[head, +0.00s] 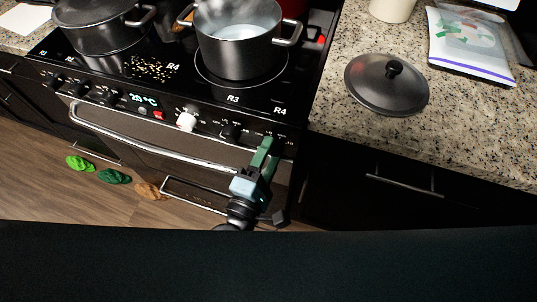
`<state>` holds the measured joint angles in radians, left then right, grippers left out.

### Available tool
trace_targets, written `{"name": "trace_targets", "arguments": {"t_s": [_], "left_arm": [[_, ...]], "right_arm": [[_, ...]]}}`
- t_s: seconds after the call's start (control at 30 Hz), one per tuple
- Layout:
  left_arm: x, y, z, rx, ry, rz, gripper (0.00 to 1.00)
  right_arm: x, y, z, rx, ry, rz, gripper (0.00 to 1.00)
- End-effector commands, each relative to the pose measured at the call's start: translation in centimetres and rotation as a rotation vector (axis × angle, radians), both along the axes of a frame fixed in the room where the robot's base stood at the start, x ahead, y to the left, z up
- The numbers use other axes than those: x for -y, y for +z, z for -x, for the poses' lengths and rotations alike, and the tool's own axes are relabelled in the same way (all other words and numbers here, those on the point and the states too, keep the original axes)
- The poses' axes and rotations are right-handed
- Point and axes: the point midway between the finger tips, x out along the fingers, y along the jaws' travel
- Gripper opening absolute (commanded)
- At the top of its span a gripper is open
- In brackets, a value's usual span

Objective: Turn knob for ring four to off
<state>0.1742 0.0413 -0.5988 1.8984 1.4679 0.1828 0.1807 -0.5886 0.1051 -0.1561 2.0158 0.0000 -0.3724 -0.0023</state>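The stove front carries a row of knobs. A dark knob (233,131) and a pale knob (186,121) stand right of the lit display. An R4 label is printed at the cooktop's front right corner. The knob area below it, at the panel's right end, is partly hidden by my gripper, and its setting cannot be read. My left gripper (266,153) has green fingers and is right at this end of the panel. Whether it touches a knob, and how far its fingers are apart, cannot be told. My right gripper is not in view.
A steaming pot (238,50) stands on the right front ring, and a dark lidded pot (103,30) at left. A lid (387,85) and a plastic bag (470,45) lie on the granite counter. The oven handle (150,143) juts out below the knobs. Green and brown items lie on the floor.

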Motion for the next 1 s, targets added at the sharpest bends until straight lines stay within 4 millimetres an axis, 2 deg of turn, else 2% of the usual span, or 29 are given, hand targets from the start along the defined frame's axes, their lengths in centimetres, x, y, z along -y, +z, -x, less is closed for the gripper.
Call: {"name": "trace_targets", "arguments": {"t_s": [0.37,0.7,0.83,1.0], "left_arm": [[-0.2,-0.2,0.5,-0.001,0.000,-0.001,0.58],[-2.2,-0.8,5.3,-0.004,-0.001,-0.002,0.58],[-2.7,-0.9,6.6,-0.003,-0.001,-0.002,0.58],[-3.0,-0.7,7.2,-0.001,0.001,0.000,0.58]], "right_arm": [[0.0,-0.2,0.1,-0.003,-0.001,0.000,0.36],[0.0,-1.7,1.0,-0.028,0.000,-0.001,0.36],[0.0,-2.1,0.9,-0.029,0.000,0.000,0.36],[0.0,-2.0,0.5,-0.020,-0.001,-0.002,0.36]]}}
